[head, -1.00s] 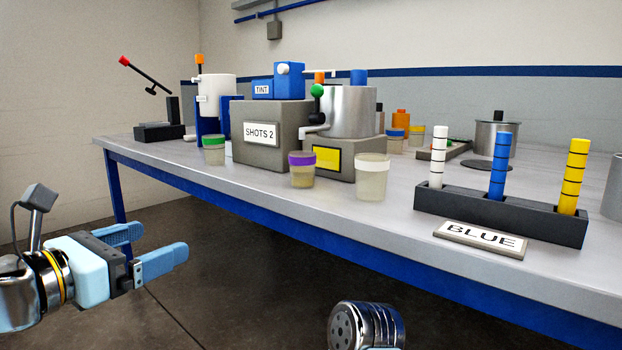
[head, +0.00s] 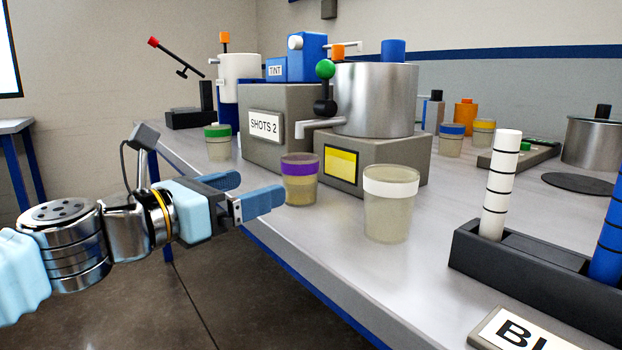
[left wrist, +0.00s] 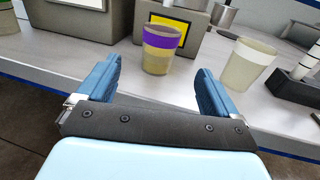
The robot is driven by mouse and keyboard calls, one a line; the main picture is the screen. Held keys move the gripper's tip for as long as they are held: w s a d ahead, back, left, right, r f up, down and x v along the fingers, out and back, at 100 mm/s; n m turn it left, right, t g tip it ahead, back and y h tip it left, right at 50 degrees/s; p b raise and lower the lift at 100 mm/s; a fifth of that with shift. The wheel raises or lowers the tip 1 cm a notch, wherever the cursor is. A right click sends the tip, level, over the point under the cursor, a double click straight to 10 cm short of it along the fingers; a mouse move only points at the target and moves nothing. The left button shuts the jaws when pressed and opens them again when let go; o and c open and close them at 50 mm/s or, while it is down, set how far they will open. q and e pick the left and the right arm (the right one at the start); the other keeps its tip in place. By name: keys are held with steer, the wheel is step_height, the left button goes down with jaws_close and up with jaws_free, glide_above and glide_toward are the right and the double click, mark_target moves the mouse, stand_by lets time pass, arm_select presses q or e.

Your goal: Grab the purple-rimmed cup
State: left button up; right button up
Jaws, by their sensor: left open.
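The purple-rimmed cup (head: 300,180) stands upright near the front edge of the table, in front of the grey block with the yellow label. It is clear, with a tan content low inside. In the left wrist view the cup (left wrist: 160,50) sits ahead of and between the fingers, beyond their tips. My left gripper (head: 248,192) is open and empty, just left of the cup in the head view and apart from it. It also shows in the left wrist view (left wrist: 158,80). My right gripper is not in view.
A white-rimmed cup (head: 391,205) stands to the right of the purple-rimmed one. A green-rimmed cup (head: 218,142) is further back left. The SHOTS 2 block (head: 290,125) and metal pot (head: 375,100) stand behind. A black rack (head: 540,270) is at the right.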

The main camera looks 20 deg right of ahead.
mark_target(287, 171)
arm_select(q)
steer(key=x, duration=0.6)
steer(key=shift+a, duration=0.1)
steer(key=x, duration=0.1)
steer(key=p+x, duration=0.1)
steer(key=x, duration=0.3)
steer(key=shift+w+r+p, duration=0.1)
steer(key=shift+r+p, duration=0.3)
steer(key=c, duration=1)
steer(key=shift+c, duration=0.2)
steer(key=shift+r, duration=0.15)
